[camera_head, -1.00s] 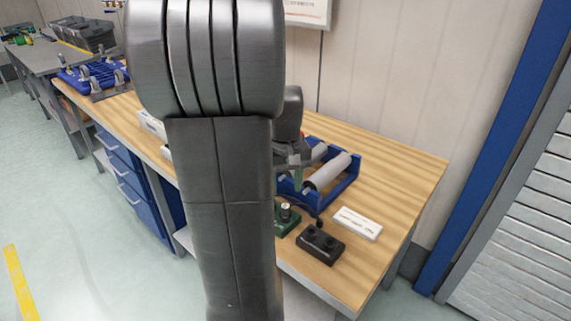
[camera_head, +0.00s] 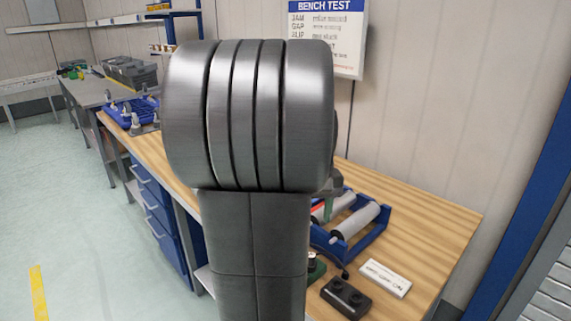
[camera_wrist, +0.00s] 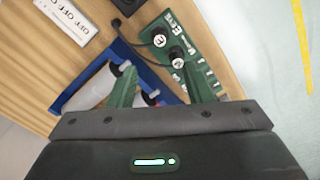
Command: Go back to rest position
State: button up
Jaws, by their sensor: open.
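My gripper (camera_wrist: 162,84) is open in the wrist view, its two green fingers apart with nothing held between them. It hangs over the workbench, near a blue frame with grey rollers and a green board (camera_wrist: 192,55) with black knobs. In the head view my own arm fills the middle and hides most of the gripper. The blue roller frame (camera_head: 370,237) shows just right of the arm. I cannot tell the exact height of the fingertips above the board.
The wooden bench (camera_head: 440,222) holds a black two-knob box (camera_head: 346,297) and a white label plate (camera_head: 385,279). A wall sign (camera_head: 327,35) hangs behind. A blue tray (camera_head: 130,110) lies farther left. Open floor (camera_head: 80,210) lies left of the bench.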

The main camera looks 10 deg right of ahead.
notch_tip(320, 180, down, 13)
jog(key=shift+r, duration=0.3)
dwell(0.4)
